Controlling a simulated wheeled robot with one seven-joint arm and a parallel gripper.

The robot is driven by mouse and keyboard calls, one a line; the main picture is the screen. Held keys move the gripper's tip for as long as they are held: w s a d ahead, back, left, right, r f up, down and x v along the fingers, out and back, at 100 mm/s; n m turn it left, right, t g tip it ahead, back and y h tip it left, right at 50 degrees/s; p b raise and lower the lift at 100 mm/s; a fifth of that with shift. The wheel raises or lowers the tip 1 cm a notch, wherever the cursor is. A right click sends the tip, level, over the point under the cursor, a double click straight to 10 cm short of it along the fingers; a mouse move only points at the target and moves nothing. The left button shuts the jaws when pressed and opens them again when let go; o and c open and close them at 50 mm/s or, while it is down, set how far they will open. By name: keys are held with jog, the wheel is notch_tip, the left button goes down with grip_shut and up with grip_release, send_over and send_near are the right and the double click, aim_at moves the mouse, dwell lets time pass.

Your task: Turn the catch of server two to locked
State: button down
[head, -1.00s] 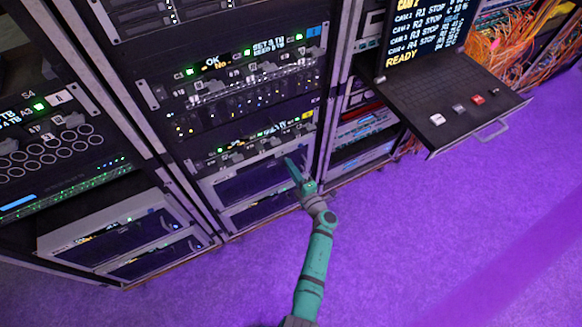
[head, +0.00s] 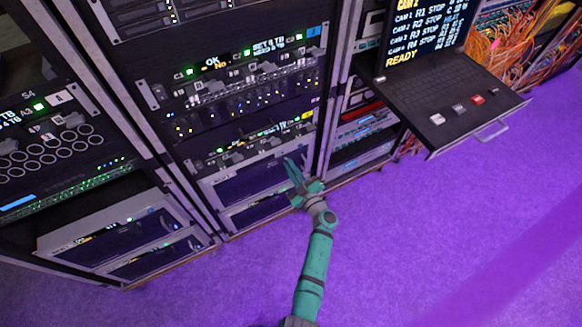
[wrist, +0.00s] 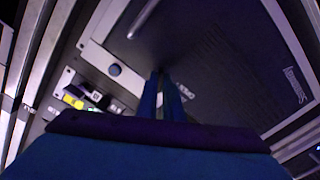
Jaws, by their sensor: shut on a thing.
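A grey-framed server (head: 207,184) with a dark front sits low in the middle rack. Its dark mesh front (wrist: 225,60) fills much of the wrist view; I cannot read a server number on it. My gripper (head: 295,166) is at the right part of this front. In the wrist view its two blue fingers (wrist: 161,82) lie close together with a narrow gap, tips at the front. They are shut on what I take to be the catch, which they hide, so its angle cannot be told.
A panel with a yellow label (head: 308,115) is just above the server. A pulled-out shelf (head: 450,100) with several buttons juts out at the right. The purple floor (head: 430,240) is clear.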

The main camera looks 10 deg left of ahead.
jog(key=m, duration=0.6)
jog(key=shift+f, duration=0.15)
jog(key=shift+m, duration=0.4)
jog(key=c, duration=1.9)
grip_release()
jog(key=v, duration=1.1)
jog(key=s+d+r+m+h, duration=0.2)
jog(key=s+r+h, duration=0.2)
jog(key=s, duration=0.8)
jog(key=s+d+r+m+t+h, duration=0.1)
jog(key=s+d+r+m+h, duration=0.1)
jog(key=s+r, duration=0.7)
jog(key=s+d+r+m+h, duration=0.2)
jog(key=s+r+m+h, duration=0.2)
jog(key=s, duration=1.2)
jog(key=shift+d+r+t+h, duration=0.15)
jog(key=shift+r+h, duration=0.3)
jog(key=shift+r, duration=0.35)
jog(key=shift+d+r+t+h, duration=0.2)
jog(key=shift+r+h, duration=0.25)
jog(key=shift+r, duration=0.35)
